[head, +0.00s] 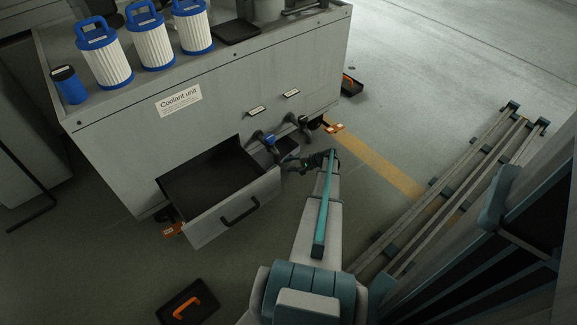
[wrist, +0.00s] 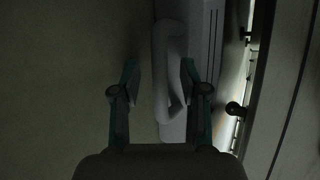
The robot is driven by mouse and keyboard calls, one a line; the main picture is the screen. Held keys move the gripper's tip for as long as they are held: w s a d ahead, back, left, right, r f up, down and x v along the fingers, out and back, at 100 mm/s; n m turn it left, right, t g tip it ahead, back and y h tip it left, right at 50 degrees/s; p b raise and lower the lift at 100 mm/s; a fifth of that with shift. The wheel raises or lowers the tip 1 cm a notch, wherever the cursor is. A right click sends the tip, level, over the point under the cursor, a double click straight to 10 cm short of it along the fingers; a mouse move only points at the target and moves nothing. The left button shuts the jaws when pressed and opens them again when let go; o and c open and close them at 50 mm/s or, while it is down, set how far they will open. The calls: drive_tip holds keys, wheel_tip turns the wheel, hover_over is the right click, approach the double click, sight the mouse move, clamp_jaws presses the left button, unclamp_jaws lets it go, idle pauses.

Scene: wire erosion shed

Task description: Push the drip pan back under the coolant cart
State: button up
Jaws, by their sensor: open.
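The coolant cart (head: 180,102) is a big grey box labelled "Coolant unit" at the upper left of the head view. The drip pan (head: 230,212), grey with a dark inside and a black bar handle, sticks out of the opening low in the cart's front. My gripper (head: 288,163) is open, close beside the pan's right front corner; I cannot tell whether it touches. In the wrist view my gripper's two fingers (wrist: 160,77) stand apart.
A blue-handled valve (head: 265,138) and a dark valve (head: 299,122) project from the cart's front above my gripper. White filters (head: 151,44) stand on the cart's top. Black trays with orange handles lie on the floor at front (head: 188,303) and behind right (head: 351,86). Rails (head: 450,190) run at right.

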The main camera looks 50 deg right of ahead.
drive_tip(key=v, duration=1)
drive_tip(key=shift+s+r, duration=0.15)
drive_tip(key=shift+s, duration=0.1)
drive_tip(key=shift+d, duration=0.15)
